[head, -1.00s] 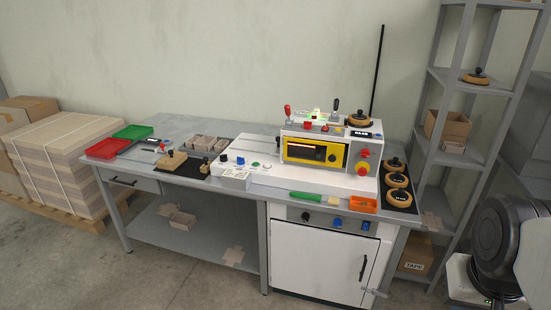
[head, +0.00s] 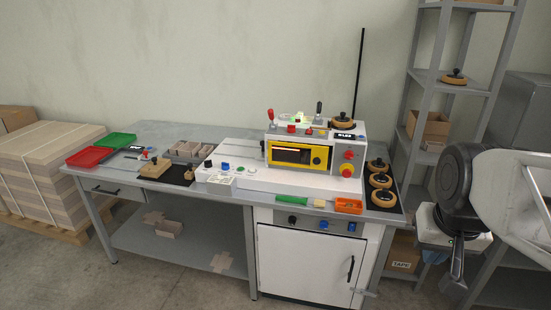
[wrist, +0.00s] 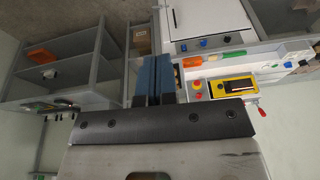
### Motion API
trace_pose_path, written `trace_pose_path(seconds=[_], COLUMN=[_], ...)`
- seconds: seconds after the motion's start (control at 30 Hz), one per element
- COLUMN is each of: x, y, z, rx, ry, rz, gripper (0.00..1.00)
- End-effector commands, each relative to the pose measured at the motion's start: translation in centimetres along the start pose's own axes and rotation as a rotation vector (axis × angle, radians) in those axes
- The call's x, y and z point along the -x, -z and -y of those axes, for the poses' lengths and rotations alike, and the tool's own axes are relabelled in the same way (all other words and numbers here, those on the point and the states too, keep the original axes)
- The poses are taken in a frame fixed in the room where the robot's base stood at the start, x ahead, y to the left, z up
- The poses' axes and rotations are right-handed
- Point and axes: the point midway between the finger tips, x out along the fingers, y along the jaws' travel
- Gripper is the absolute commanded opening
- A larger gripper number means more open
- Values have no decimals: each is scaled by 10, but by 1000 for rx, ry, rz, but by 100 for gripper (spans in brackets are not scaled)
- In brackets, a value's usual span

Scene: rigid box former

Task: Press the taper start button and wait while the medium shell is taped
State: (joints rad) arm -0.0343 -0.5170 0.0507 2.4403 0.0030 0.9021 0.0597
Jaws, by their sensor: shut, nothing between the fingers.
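The taper (head: 258,180) is a white machine on the bench's right half, with a yellow-framed dark window (head: 292,154). A red button (head: 349,155) and a red mushroom button on yellow (head: 346,170) are on its right face. A green button (head: 239,169) and a blue knob (head: 225,166) are on its left bed. I cannot tell which control is the start button. No medium shell is clearly visible in the taper. My gripper (wrist: 153,62) shows blue fingers shut together and empty in the wrist view, apart from the taper. My arm stands right of the bench in the head view.
A green-handled tool (head: 295,200) lies at the front edge. Grey box pieces (head: 188,149) and red (head: 89,156) and green trays (head: 117,140) are left. A shelf rack (head: 410,120) stands right.

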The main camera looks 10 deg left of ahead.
Motion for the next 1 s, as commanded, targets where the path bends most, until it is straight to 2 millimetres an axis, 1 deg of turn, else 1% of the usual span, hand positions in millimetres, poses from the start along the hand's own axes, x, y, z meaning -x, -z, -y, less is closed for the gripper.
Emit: trace_pose_path(seconds=[0.03, 0.1, 0.47, 0.7, 1.0], x=[0, 2, 4, 2, -6], y=[11, 25, 96, 143, 200], z=[4, 8, 34, 55, 84], rx=[0, -2, -12, -20, -30], ry=[4, 8, 33, 50, 74], rz=[-2, -8, -37, -56, -77], gripper=[0, 0, 0, 0, 0])
